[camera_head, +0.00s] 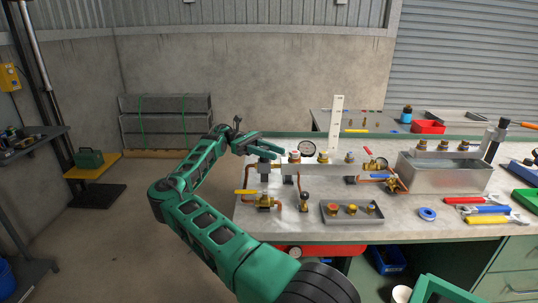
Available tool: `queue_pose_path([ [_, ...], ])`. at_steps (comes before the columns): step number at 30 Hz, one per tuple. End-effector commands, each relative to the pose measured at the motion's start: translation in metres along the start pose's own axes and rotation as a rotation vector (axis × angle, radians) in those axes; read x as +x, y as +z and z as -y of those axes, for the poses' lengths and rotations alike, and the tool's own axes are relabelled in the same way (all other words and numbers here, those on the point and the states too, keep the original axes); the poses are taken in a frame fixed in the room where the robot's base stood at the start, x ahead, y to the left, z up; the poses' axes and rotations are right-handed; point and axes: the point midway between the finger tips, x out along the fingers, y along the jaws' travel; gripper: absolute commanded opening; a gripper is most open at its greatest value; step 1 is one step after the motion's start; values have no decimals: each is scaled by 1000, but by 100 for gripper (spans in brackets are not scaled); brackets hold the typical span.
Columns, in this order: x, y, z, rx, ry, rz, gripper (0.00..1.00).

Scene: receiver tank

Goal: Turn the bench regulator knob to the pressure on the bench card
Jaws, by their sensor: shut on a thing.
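My gripper (268,162) reaches in from the left over the workbench (385,223), pointing down at its back left part. Its fingers are shut on what looks like the regulator knob, which they mostly hide. A tall narrow white card (335,128) stands upright behind this row. It may be the bench card; its marks are unreadable here.
A yellow-handled valve (264,201) and copper pipes sit in front of my gripper. A grey tray (352,213) of brass fittings lies to the right. A metal tank (444,178) stands farther right, with wrenches (482,210) before it.

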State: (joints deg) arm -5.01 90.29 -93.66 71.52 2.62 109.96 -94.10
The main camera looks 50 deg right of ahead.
Motion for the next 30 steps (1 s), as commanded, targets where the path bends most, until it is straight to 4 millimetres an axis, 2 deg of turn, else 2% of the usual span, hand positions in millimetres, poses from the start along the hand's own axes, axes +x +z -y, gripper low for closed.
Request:
queue_pose_path([
  [11, 1, -2, 0, -2, -9, 1, 8],
  [12, 1, -2, 0, -2, -9, 1, 35],
  [14, 1, -1, 0, -2, -8, 0, 49],
  [25, 1, 3, 0, -1, -5, -1, 49],
  [30, 0, 24, -1, -1, -6, -3, 49],
])
